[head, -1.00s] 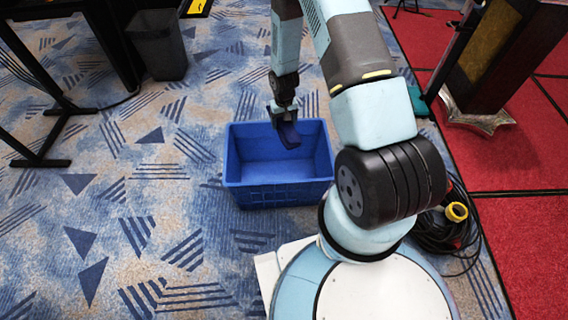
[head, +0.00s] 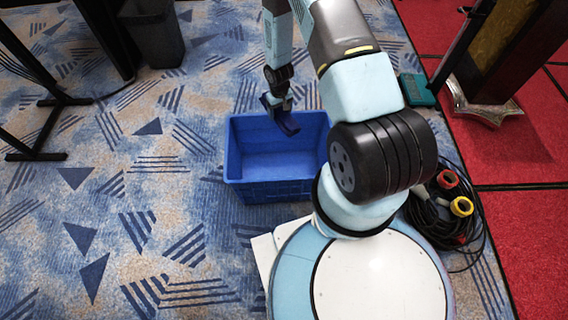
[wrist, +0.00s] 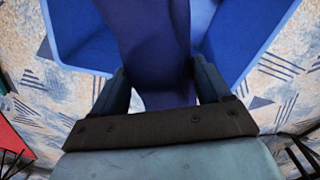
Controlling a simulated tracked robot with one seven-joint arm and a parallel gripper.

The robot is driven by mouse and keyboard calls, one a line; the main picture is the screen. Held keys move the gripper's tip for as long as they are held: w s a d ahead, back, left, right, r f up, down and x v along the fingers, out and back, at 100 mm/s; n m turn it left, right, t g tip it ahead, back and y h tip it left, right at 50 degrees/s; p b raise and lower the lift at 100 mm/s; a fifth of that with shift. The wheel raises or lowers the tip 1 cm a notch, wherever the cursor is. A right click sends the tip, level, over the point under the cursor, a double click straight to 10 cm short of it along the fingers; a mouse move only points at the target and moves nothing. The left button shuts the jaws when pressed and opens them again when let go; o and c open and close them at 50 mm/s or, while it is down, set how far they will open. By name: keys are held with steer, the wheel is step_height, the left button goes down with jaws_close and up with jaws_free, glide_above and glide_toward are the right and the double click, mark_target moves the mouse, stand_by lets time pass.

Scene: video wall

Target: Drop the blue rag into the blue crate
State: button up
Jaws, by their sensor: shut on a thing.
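The blue crate (head: 277,188) stands on the patterned carpet in front of my base and looks empty inside from the head view. My gripper (head: 277,100) is above the far part of the crate and points down. It is shut on the dark blue rag (head: 288,123), which hangs below the fingers over the crate opening. In the wrist view the rag (wrist: 155,50) runs between the two fingers, and the crate's walls (wrist: 75,35) show on both sides behind it. Whether the rag touches the crate cannot be told.
A dark bin (head: 152,38) stands at the back left beside black table legs (head: 45,95). Coiled cable with yellow and red connectors (head: 461,206) lies right of my base. A dark stand (head: 505,60) is on the red carpet (head: 510,150). Carpet left of the crate is clear.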

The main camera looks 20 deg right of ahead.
step_height(320, 180, down, 17)
steer(key=s+n, duration=0.1)
steer(key=n, duration=0.2)
steer(key=shift+n, duration=0.3)
steer(key=shift+s+f, duration=0.1)
steer(key=o, duration=1.1)
steer(key=shift+c, duration=0.2)
step_height(320, 180, up, 13)
steer(key=shift+r, duration=0.35)
